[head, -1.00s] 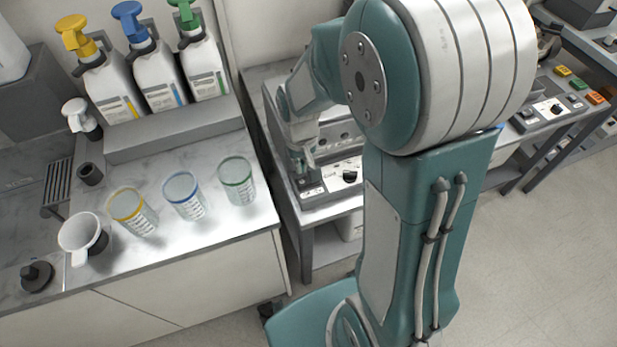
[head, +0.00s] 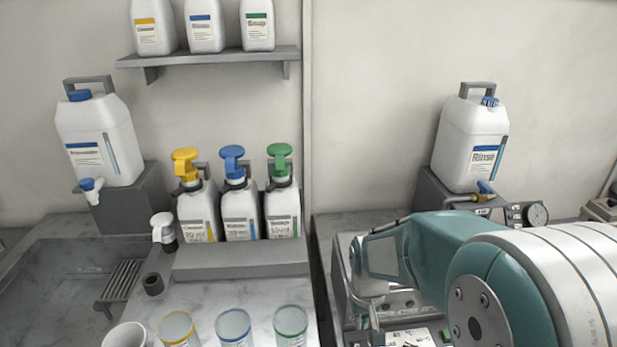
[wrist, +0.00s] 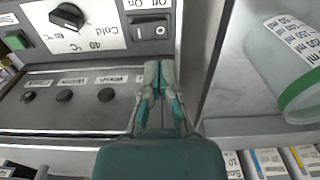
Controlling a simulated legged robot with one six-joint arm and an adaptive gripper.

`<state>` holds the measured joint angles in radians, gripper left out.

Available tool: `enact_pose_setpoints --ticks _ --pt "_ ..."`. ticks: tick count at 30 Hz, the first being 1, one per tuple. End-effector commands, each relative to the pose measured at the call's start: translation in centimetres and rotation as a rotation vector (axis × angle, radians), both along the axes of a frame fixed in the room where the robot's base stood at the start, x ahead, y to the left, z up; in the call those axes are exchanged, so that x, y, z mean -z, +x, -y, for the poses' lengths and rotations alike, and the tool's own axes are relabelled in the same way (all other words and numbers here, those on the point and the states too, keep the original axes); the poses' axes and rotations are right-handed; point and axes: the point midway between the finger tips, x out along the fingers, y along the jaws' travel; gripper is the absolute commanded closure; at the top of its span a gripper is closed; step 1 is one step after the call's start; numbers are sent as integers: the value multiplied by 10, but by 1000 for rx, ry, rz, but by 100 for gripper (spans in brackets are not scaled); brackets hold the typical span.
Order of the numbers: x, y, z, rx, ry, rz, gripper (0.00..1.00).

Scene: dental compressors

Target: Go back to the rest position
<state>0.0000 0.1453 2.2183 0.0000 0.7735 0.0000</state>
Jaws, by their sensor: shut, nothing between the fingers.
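My gripper (wrist: 158,75) is shut and empty in the wrist view, with its fingertips together. The fingertips appear in front of a grey control panel (wrist: 70,115), just below its Off/On rocker switch (wrist: 151,31); I cannot tell how far apart they are. My arm fills the lower right of the head view, and the gripper cannot be made out clearly there.
Cups with yellow (head: 178,328), blue (head: 233,325) and green (head: 291,322) rims stand on the left counter. Yellow (head: 197,215), blue (head: 238,212) and green (head: 281,210) pump bottles stand behind them. A Rinse canister (head: 468,145) stands at the right.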

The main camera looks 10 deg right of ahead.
Motion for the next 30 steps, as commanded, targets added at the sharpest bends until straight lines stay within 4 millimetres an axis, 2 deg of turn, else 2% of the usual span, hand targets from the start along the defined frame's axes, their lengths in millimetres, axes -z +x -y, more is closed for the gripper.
enact_pose_setpoints --ticks 5,15,24,30 --pt "-30 -10 0 0 0 61 100" --pt "-93 -48 0 0 0 210 100" --pt "-134 -90 0 0 0 341 100" --pt "-153 -118 0 0 0 428 100"
